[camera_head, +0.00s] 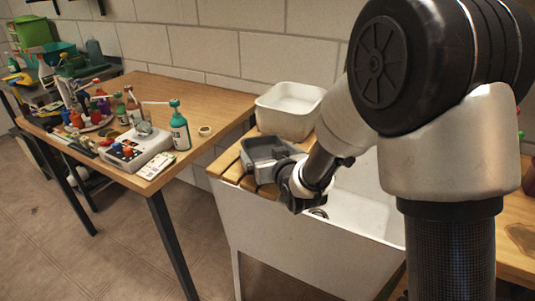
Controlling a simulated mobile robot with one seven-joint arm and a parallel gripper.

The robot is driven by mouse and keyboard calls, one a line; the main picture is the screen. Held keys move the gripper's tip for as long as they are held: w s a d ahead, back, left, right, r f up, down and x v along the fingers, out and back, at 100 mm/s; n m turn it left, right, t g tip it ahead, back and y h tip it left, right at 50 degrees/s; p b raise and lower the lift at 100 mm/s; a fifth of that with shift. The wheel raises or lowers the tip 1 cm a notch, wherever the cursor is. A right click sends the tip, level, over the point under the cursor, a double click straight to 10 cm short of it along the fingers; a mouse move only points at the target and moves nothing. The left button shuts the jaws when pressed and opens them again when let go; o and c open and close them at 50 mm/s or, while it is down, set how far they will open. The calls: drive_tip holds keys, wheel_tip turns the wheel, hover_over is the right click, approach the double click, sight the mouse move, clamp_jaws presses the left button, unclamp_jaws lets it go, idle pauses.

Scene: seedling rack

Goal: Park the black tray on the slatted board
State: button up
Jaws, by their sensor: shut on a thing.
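The black tray (262,148), dark grey in this light, is over the slatted board (226,163). The board is made of wooden slats and lies across the left end of a white sink (300,252). My gripper (280,176) is at the tray's front right edge and is shut on it. The wrist hides the fingertips and part of the tray's near side. I cannot tell whether the tray's underside rests on the slats or is slightly above them.
A white basin (290,108) stands just behind the tray, by the wall. My arm covers much of the right side.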

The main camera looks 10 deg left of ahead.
drive_tip(key=shift+f, duration=0.15)
drive_tip(key=o, duration=0.8)
drive_tip(key=shift+c, duration=0.2)
